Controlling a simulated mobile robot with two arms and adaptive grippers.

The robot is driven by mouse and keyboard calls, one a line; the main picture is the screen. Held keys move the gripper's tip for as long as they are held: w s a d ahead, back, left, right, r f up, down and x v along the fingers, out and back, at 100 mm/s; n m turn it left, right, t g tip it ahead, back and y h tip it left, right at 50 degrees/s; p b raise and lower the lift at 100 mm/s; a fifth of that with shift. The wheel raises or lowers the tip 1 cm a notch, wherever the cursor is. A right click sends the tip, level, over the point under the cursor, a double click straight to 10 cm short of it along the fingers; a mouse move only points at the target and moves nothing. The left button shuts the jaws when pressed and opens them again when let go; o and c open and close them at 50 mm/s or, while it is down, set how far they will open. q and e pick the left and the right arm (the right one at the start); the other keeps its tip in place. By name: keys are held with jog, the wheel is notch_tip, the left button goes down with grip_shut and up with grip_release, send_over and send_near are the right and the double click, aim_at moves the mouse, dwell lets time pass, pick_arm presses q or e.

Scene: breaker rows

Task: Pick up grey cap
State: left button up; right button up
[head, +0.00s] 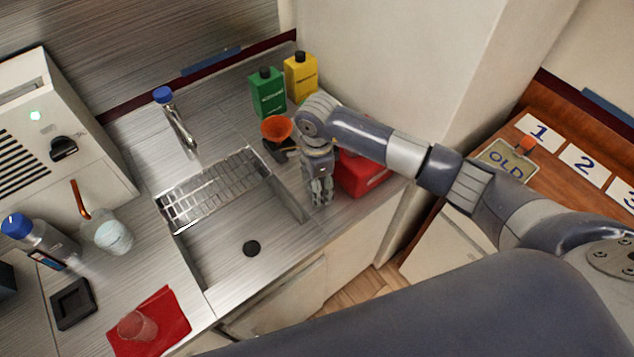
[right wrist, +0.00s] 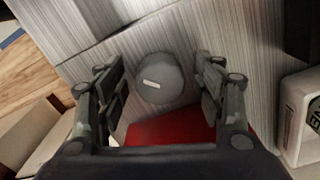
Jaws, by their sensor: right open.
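The grey cap (right wrist: 158,80) is a round, dull grey disc with a small pale bar mark on top. In the right wrist view it lies on the brushed metal counter, between and a little beyond my fingertips. My right gripper (right wrist: 160,82) is open, with one finger on each side of the cap and gaps showing on both sides. In the head view my right gripper (head: 321,199) points down over the counter right of the sink, and the cap is hidden there. My left gripper is not in view.
A red box (head: 362,173) stands close beside my right gripper. An orange funnel-like piece (head: 277,128), a green bottle (head: 268,93) and a yellow bottle (head: 300,77) stand behind. The sink (head: 225,235) is to the left. The counter's front edge is near.

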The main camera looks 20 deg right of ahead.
jog(key=shift+f, duration=0.2)
jog(key=c, duration=1)
jog(key=shift+c, duration=0.2)
jog(key=shift+r, duration=0.15)
